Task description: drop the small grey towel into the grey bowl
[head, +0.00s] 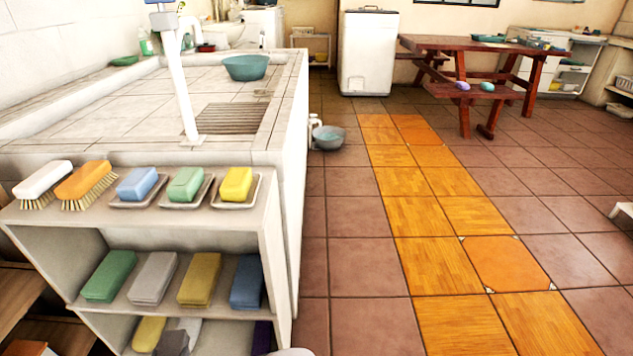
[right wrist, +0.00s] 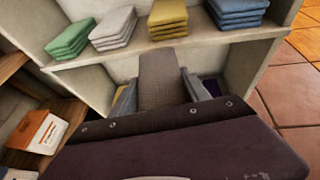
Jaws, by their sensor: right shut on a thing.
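The small grey towel (right wrist: 158,75) is between the two fingers of my right gripper (right wrist: 160,98) in the right wrist view. The gripper is shut on it, at the lower compartment of the shelf unit. Only a small part of that compartment shows at the bottom edge of the head view, where I cannot clearly tell towel from gripper. The grey bowl (head: 332,146) stands on the tiled floor beside the far end of the basin block, with something teal in it. My left gripper is not in view.
The shelf unit (head: 272,215) has folded towels on its middle board and brushes and soaps on top. A teal bowl (head: 245,67) stands on the tiled counter (head: 120,95). A wooden picnic table (head: 470,44) is at the back right.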

